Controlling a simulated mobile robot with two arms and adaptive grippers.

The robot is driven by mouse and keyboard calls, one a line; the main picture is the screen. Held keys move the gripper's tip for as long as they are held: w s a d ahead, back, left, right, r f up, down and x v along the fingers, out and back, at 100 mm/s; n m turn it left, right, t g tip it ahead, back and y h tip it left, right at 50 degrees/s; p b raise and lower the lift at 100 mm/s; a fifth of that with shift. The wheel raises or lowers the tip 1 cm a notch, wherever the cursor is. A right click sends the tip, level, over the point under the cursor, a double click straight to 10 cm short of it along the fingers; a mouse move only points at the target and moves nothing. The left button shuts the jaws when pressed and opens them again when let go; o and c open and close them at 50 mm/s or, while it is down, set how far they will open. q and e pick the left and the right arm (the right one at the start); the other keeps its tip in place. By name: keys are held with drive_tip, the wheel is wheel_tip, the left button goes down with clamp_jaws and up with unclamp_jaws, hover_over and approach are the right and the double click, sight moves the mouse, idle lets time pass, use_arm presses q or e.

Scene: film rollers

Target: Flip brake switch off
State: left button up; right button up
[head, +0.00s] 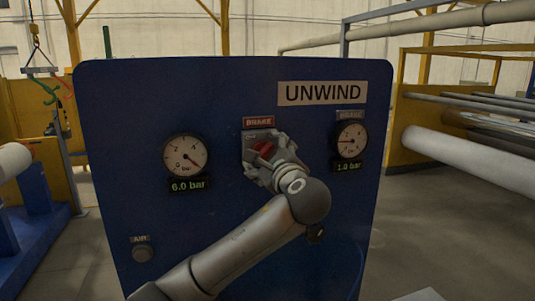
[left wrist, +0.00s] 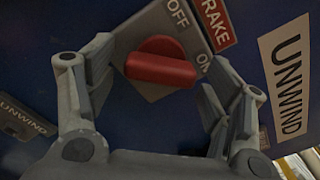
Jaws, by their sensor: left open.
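The red brake switch knob (head: 264,149) sits on the blue panel under a red BRAKE label (head: 258,122). In the left wrist view the knob (left wrist: 160,65) has a raised bar lying nearly level across the picture. The bar's right end is nearer the ON mark (left wrist: 204,62) than the OFF mark (left wrist: 178,13). My left gripper (head: 266,157) is open at the knob, with one finger on each side of it and gaps visible in the left wrist view. It hides part of the switch plate in the head view. My right gripper is not in view.
The blue UNWIND panel (head: 110,160) carries a left gauge (head: 185,156) marked 6.0 bar and a right gauge (head: 349,138) marked 1.0 bar. An AIR button (head: 142,254) is low on the left. White rollers (head: 460,158) lie on a yellow frame at right.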

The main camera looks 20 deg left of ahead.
use_arm(q)
drive_tip(key=shift+a+f, duration=0.1)
drive_tip(key=c, duration=1)
drive_tip(key=shift+c, duration=0.2)
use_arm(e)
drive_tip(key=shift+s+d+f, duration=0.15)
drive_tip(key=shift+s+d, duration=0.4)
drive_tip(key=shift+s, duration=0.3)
